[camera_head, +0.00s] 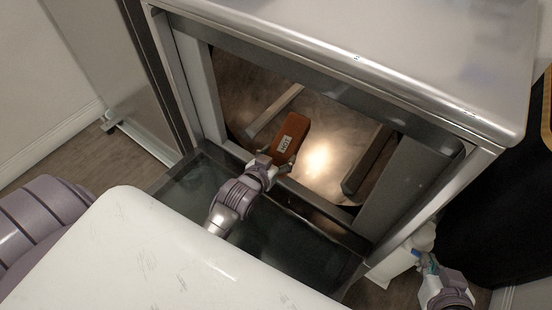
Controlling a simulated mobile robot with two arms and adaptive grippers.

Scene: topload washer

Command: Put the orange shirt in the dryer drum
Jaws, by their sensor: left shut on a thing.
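The orange shirt (290,136) is a small folded, brownish-orange bundle with a pale lettered patch. My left gripper (272,163) is shut on its near end and holds it at the mouth of the dryer drum (320,158). The shirt's far end reaches in past the front rim; I cannot tell whether it touches the drum floor. The drum is open, metallic, with raised bars inside and a bright glare in the middle. My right gripper (424,261) is at the lower right, outside the machine; its finger state is unclear.
The dryer's opened door (295,245) lies lowered in front of the opening. The grey dryer top (400,45) overhangs the drum. A white object (393,266) stands beside my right gripper. A black thing (495,215) is at the right. Wooden floor shows at left.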

